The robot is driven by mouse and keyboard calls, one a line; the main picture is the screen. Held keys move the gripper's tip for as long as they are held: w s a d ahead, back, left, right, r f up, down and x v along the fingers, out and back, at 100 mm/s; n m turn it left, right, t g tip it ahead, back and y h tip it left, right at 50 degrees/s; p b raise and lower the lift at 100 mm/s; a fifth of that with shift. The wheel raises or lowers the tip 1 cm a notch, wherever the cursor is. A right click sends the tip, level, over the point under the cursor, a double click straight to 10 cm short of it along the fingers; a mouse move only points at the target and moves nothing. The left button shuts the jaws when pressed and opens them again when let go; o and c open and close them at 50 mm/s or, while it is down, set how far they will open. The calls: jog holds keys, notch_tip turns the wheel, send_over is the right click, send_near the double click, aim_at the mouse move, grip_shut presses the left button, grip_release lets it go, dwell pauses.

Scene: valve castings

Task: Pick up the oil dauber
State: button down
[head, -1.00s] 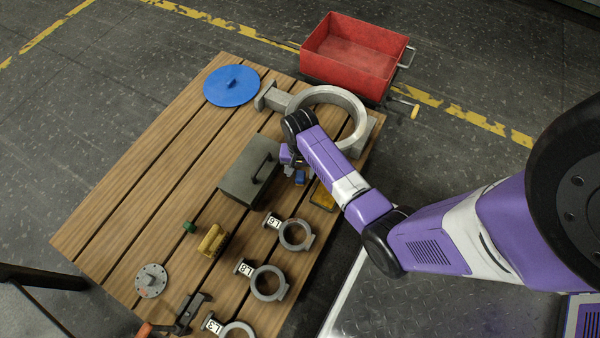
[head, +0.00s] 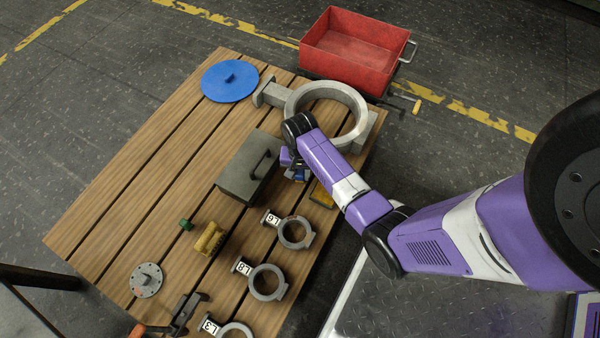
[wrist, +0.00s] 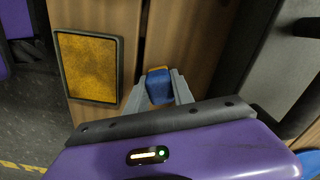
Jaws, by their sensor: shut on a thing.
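The oil dauber appears as a small blue block with a yellow edge in the wrist view (wrist: 159,90). It sits between the two grey fingers of my gripper (wrist: 158,92), which are shut on it. In the head view only a bit of blue of the dauber (head: 298,175) shows under my arm's wrist; the fingers are mostly hidden there. The dauber is over the wooden table, between the grey-green box and a yellow pad. I cannot tell whether it still touches the table.
The yellow pad in a dark frame (wrist: 88,66) lies close by on the left in the wrist view. The grey-green handled box (head: 240,184) stands close on the other side. A large grey ring casting (head: 355,100) lies behind. Several labelled small rings lie nearer the table's front.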

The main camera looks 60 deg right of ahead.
aim_at(300, 171)
notch_tip(300, 171, up, 20)
jog(key=p, duration=1)
